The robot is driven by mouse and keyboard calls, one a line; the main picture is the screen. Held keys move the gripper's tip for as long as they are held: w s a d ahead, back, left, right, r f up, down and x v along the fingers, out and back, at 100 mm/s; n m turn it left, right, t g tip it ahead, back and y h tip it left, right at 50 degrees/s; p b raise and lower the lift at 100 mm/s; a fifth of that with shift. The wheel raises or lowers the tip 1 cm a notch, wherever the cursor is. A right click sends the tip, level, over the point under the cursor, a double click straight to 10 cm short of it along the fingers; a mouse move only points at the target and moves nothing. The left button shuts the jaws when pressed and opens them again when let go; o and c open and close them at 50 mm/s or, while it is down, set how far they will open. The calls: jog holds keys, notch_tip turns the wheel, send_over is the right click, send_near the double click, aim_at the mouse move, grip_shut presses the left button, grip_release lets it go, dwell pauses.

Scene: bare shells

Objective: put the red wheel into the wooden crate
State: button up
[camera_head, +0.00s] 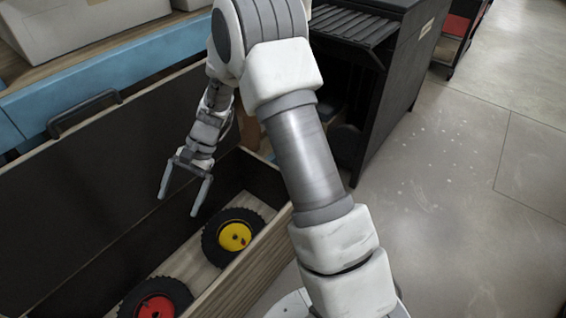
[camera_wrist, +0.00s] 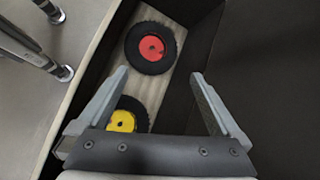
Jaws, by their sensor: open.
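The red wheel, a black tyre with a red hub (camera_head: 157,306), lies flat on the wooden floor of a long open container (camera_head: 187,264), at the bottom of the head view. It also shows whole at the upper middle of the wrist view (camera_wrist: 151,48). My gripper (camera_head: 181,204) is open and empty, above the container, farther back than the red wheel. In the wrist view its fingers (camera_wrist: 160,73) point toward the red wheel, apart from it. I cannot tell whether this container is the wooden crate; no other wooden crate is clearly in view.
A wheel with a yellow hub (camera_head: 234,236) lies beside the red one, partly behind a finger in the wrist view (camera_wrist: 122,121). A dark panel with a handle (camera_head: 85,112) bounds the container. A black cabinet (camera_head: 400,85) stands behind. Floor at right is clear.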

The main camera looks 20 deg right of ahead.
jog(key=s+d+r+n+t+h, duration=0.2)
jog(key=s+d+r, duration=0.3)
jog(key=r, duration=0.3)
jog(key=s+d+r+n+t+h, duration=0.2)
jog(key=s+d+r, duration=0.2)
jog(key=r, duration=0.5)
jog(key=s+d+r+n+t+h, duration=0.3)
jog(key=s+d+r+t, duration=0.1)
jog(key=s+d+r, duration=0.3)
jog(key=s+d, duration=0.2)
jog(key=s, duration=0.2)
jog(key=shift+s+n+t, duration=0.3)
jog(key=shift+s+t, duration=0.05)
jog(key=shift+t, duration=0.05)
notch_tip(320, 180, up, 25)
jog(key=p, duration=2.5)
